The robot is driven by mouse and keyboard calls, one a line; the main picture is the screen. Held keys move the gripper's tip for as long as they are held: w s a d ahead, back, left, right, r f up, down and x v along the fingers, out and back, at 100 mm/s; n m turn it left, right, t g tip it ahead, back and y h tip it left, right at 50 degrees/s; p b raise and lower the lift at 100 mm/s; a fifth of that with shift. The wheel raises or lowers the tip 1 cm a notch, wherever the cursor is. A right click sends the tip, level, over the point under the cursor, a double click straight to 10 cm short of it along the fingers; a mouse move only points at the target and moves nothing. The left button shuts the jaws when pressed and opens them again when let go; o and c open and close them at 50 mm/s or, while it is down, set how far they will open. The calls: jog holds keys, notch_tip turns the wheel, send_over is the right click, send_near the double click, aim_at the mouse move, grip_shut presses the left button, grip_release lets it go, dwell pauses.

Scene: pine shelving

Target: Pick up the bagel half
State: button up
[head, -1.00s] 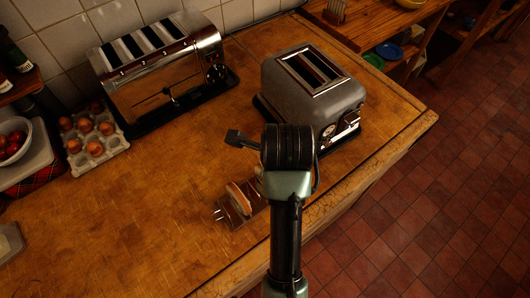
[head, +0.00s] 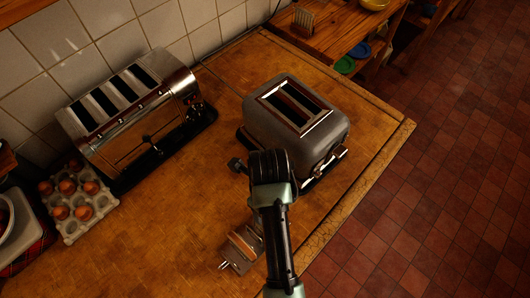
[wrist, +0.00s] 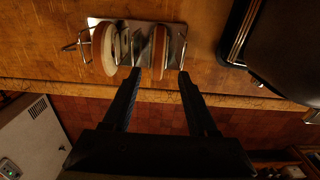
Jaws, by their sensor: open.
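A small metal rack (wrist: 124,35) stands on the wooden counter near its front edge and shows in the wrist view. It holds two round, bread-like pieces on edge. A bagel half (wrist: 158,52) with a brown rim stands at the rack's right; a paler round piece (wrist: 105,50) stands at its left. My gripper (wrist: 159,74) is open and empty, its fingertips on either side of the right piece in the picture. I cannot tell how far above it they are. In the head view the rack (head: 226,266) is partly hidden by my arm, and my fingertips are hidden.
A grey two-slot toaster (head: 296,120) stands just beyond my wrist, close to the rack's right. A long chrome toaster (head: 130,115) is at the back left, with an egg carton (head: 77,200) beside it. The counter's middle left is clear. Tiled floor lies beyond the front edge.

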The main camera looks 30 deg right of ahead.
jog(key=shift+s+f, duration=0.15)
jog(key=shift+f, duration=0.65)
jog(key=shift+w+a+f+p, duration=0.1)
jog(key=shift+f+p, duration=0.3)
jog(key=shift+f, duration=0.75)
jog(key=shift+w+a+f+p, duration=0.1)
jog(key=shift+f+p, duration=0.3)
jog(key=shift+f, duration=0.7)
jog(key=shift+c, duration=0.3)
grip_shut()
